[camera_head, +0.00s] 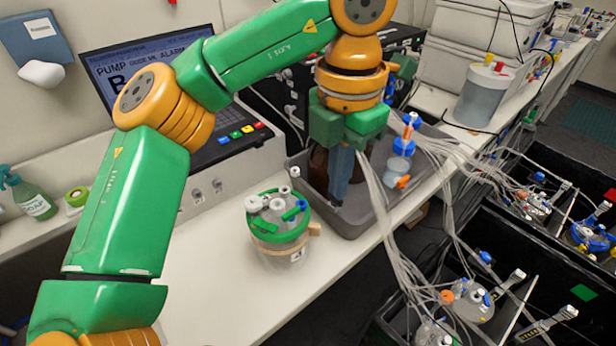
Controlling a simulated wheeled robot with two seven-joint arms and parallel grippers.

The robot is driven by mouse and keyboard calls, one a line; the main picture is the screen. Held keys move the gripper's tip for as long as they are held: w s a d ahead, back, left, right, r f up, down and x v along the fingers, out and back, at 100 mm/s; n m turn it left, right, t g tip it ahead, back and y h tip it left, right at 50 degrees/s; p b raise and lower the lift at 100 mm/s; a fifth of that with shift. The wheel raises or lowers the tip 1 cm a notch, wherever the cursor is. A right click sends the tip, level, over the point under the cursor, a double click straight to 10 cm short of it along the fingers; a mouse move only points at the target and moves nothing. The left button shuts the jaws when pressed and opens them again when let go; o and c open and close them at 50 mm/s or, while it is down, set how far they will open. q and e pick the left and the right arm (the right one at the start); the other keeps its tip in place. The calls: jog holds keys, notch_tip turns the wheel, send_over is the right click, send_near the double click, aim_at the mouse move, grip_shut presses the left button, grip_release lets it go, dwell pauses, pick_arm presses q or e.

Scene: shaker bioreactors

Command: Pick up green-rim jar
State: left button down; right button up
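The green-rim jar (282,246) stands upright on the white bench near the middle of the camera_head view. It is clear, with a green ring at the top, white and blue caps and ports on its lid, and a tan band around it. My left gripper (339,200) points down over the grey tray, to the right of the jar and farther back, apart from it. Its blue-grey fingers overlap in this view, so their opening is hard to judge. My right gripper is not in view.
The grey tray (352,226) holds a dark brown bottle (318,165) and a small blue-capped vessel (399,165). Tubing (388,235) hangs over the bench edge to jars in black bays. A monitor (130,75) and soap bottle (32,199) stand left. The bench's front is clear.

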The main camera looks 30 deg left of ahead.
pick_arm(q)
jog(key=shift+s+d+r, duration=0.15)
jog(key=shift+d+r, duration=0.1)
jog(key=shift+d, duration=0.2)
jog(key=shift+s+d+r, duration=0.1)
jog(key=shift+d+r, duration=0.1)
jog(key=shift+d, duration=0.25)
jog(key=c, duration=1.5)
grip_release()
jog(key=shift+w, duration=0.1)
jog(key=o, duration=1.2)
